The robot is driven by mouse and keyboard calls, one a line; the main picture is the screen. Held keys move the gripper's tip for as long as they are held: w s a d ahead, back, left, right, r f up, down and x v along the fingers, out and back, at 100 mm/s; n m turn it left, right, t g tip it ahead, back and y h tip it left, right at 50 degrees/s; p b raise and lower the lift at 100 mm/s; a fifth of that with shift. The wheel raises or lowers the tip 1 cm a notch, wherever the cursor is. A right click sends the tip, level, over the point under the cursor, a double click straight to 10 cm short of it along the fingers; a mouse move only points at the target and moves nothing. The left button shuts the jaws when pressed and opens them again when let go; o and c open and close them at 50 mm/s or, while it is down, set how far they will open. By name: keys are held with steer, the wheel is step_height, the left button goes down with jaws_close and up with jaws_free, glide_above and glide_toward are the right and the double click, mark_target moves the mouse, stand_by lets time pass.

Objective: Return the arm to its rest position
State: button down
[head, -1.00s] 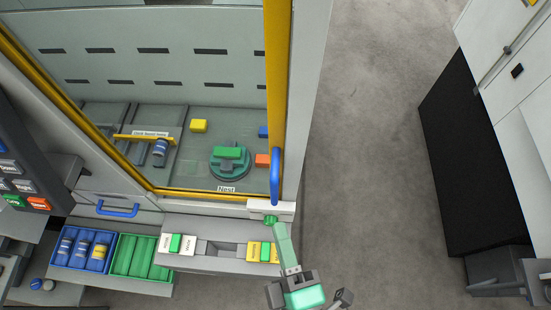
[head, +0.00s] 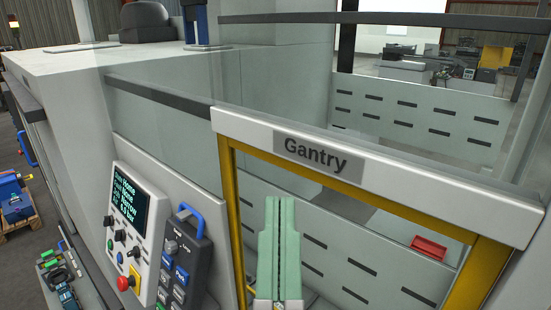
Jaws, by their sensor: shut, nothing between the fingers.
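The machine behind carries a white header labelled "Gantry" (head: 385,178). The door's yellow frame (head: 236,235) runs down beside my arm.
Left of my arm are a control panel with a lit screen (head: 128,207) and a dark keypad (head: 184,262) with a blue handle (head: 187,218). A red tray (head: 429,247) shows through the glass.

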steer(key=shift+s+a+r+y, duration=0.1)
steer(key=shift+a+r+y, duration=0.1)
steer(key=shift+r, duration=0.25)
steer(key=shift+s+a+r+y, duration=0.1)
steer(key=shift+a+r+y, duration=0.1)
steer(key=shift+r, duration=0.2)
